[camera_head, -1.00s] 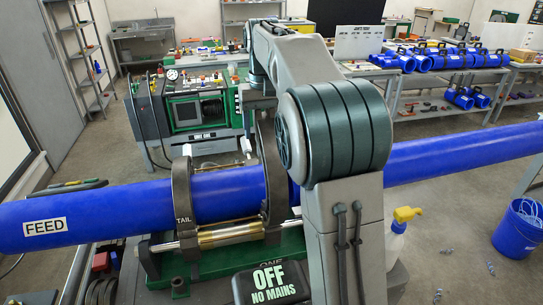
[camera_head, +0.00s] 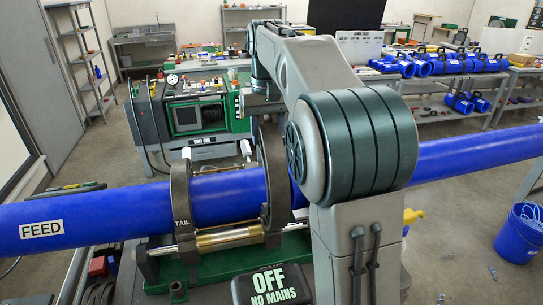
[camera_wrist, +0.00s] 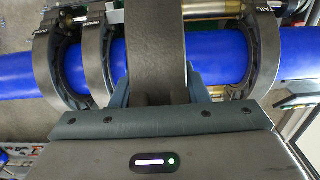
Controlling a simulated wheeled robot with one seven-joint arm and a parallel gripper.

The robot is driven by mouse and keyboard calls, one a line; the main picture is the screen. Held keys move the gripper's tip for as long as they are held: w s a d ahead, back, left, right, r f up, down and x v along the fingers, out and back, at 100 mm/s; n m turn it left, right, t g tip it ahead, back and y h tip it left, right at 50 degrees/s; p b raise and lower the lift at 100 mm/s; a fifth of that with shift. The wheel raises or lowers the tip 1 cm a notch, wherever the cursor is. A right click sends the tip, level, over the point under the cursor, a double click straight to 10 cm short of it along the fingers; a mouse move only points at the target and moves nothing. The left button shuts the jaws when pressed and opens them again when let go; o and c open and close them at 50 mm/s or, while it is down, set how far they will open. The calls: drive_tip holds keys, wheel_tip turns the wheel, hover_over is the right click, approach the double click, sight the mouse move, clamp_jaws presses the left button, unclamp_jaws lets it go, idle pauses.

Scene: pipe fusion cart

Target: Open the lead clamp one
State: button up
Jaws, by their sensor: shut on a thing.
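A blue pipe (camera_head: 90,212) runs through dark clamp rings on the green cart (camera_head: 205,270). The ring marked TAIL (camera_head: 181,200) is around the pipe at left; it also shows in the wrist view (camera_wrist: 263,50). The taller lead clamp ring (camera_head: 273,190) stands to its right, reaching well above the pipe. In the wrist view my gripper (camera_wrist: 157,72) is shut on a wide dark band, the lead clamp's upper half (camera_wrist: 157,30), close to the camera with the pipe behind it. My fingertips are hidden in the head view; my wrist is above the ring.
More dark rings (camera_wrist: 96,60) stand left of the held band. An OFF NO MAINS sign (camera_head: 271,287) is at the cart's front. A green unit (camera_head: 195,115) stands behind the pipe. A blue bucket (camera_head: 520,235) is on the floor at right. Open floor lies behind the pipe.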

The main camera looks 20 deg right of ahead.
sight(275, 155)
drive_tip(key=shift+s+r, duration=0.1)
drive_tip(key=shift+s, duration=0.95)
drive_tip(key=shift+b, duration=0.3)
drive_tip(key=shift+s+f+b, duration=0.15)
drive_tip(key=shift+s+b, duration=0.4)
drive_tip(key=shift+s, duration=0.45)
drive_tip(key=shift+s+f+b, duration=0.1)
drive_tip(key=shift+s+b, duration=0.4)
drive_tip(key=shift+s, duration=0.45)
drive_tip(key=shift+s+r, duration=0.1)
drive_tip(key=shift+s, duration=0.25)
